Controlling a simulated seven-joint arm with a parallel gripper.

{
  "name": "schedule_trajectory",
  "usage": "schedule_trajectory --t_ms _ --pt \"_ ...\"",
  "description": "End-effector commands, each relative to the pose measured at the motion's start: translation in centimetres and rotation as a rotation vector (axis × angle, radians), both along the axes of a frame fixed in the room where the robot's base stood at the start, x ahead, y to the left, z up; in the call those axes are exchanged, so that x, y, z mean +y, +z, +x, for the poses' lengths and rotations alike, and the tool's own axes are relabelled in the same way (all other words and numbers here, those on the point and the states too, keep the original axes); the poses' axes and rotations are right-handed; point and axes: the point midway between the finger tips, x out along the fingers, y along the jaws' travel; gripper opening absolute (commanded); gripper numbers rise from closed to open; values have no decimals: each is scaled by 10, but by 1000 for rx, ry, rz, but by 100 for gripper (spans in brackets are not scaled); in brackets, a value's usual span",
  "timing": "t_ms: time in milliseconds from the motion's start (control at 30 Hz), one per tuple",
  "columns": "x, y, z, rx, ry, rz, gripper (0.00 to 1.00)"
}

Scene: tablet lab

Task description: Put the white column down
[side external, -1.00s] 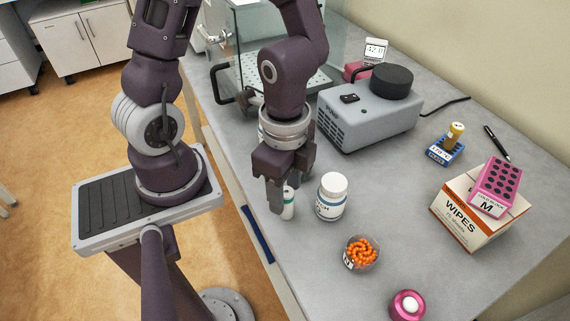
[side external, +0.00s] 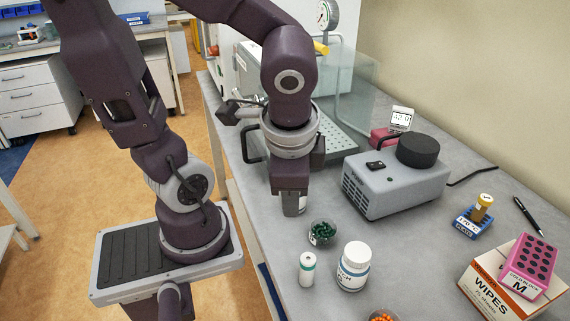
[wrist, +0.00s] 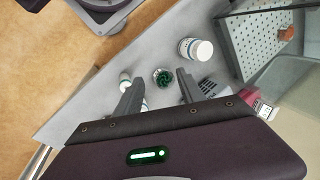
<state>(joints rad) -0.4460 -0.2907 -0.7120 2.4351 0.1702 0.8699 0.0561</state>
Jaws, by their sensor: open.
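The white column (side external: 307,268), a slim cylinder with a teal band, stands upright on the bench in the side view, apart from my gripper. In the wrist view the column (wrist: 125,78) shows just left of the left finger. My gripper (side external: 293,198) is open, pointing down above the bench, behind the column. In the wrist view nothing sits between the fingers of the gripper (wrist: 158,80), only the bench and a dish below.
A dish of green capsules (side external: 321,233) and a white labelled jar (side external: 354,266) stand close to the column. The white bottle (wrist: 195,48) stands beyond my fingers. The grey pump (side external: 395,185) is to the right. A wipes box (side external: 490,290) carries a pink block (side external: 531,263).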

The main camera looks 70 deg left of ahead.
Motion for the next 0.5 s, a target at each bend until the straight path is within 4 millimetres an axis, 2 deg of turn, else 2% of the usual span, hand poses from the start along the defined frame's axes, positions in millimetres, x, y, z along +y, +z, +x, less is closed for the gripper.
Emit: schedule_trajectory --t_ms 100,200,333,500 --pt "4 37 -8 -227 176 -132 46" --pt "4 59 -15 -343 267 -287 46" --pt "4 71 -20 -398 316 -403 46" --pt "4 72 -20 -401 324 -415 46"
